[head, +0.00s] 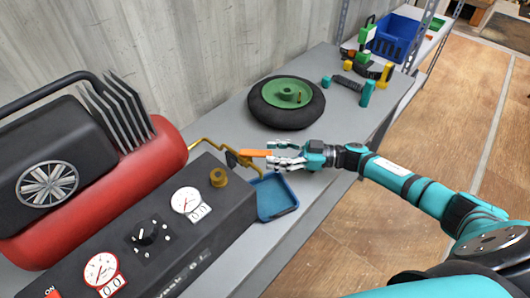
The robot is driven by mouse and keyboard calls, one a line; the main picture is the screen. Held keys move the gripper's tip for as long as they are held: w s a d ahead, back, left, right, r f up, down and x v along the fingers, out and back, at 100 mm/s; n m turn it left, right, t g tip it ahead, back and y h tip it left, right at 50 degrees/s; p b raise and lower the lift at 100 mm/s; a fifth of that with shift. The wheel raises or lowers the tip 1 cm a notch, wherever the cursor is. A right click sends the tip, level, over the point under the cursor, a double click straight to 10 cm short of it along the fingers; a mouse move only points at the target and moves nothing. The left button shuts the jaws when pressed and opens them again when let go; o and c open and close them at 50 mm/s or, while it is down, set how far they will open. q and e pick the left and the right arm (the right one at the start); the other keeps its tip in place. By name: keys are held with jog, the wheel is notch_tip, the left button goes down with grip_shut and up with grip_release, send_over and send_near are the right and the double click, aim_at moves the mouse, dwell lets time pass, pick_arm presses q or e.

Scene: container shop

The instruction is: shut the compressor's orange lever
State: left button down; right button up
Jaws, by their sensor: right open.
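The compressor (165,160) stands at the left, with a red tank, a black housing and a dark front panel with two white gauges. Its orange lever (255,153) sits at the end of a brass pipe (212,146) and points right, toward my right gripper. My right gripper (272,152) is open, with its fingers at the lever's right end. I cannot tell whether a finger touches the lever. My left gripper is not in view.
A blue tray (275,196) lies below my right gripper. A black wheel with a green hub (287,101) lies behind it on the grey bench (228,118). Farther back are a blue crate (393,38) and green and yellow tools (366,90). Wooden floor (455,120) is clear at right.

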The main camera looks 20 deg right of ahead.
jog(key=v, duration=0.9)
jog(key=shift+a+r, duration=0.1)
jog(key=shift+c, duration=0.2)
